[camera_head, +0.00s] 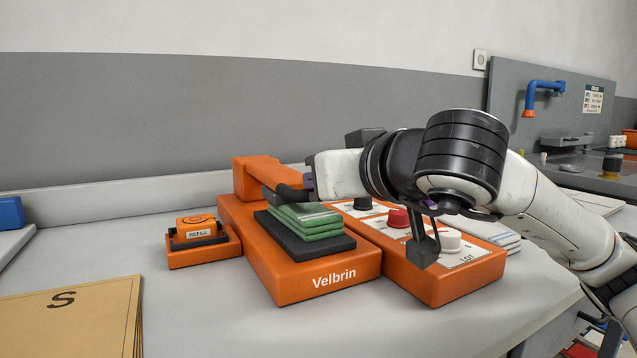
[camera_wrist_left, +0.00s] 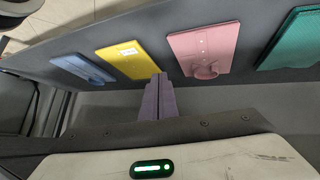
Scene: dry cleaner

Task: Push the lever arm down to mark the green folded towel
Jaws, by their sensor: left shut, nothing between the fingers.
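The orange stamping machine (camera_head: 290,287), marked "Velbrin", stands on the counter. Its orange lever arm (camera_head: 257,172) extends over the bed, with a dark grip (camera_head: 291,193) at the front end. The green folded towel (camera_head: 309,232) lies in a stack on the dark pad (camera_head: 285,240), below the lever. My right gripper (camera_head: 310,184) is at the lever's front end, close beside the grip; contact and finger opening are hidden. My left gripper (camera_wrist_left: 160,100) shows only in the left wrist view, with its purple fingers shut and empty.
An orange control box (camera_head: 430,287) with knobs adjoins the machine at right, under my right arm. An orange refill holder (camera_head: 204,257) stands at left, near a brown folder (camera_head: 70,315). In the left wrist view, folded garments (camera_wrist_left: 205,50) lie on a dark surface.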

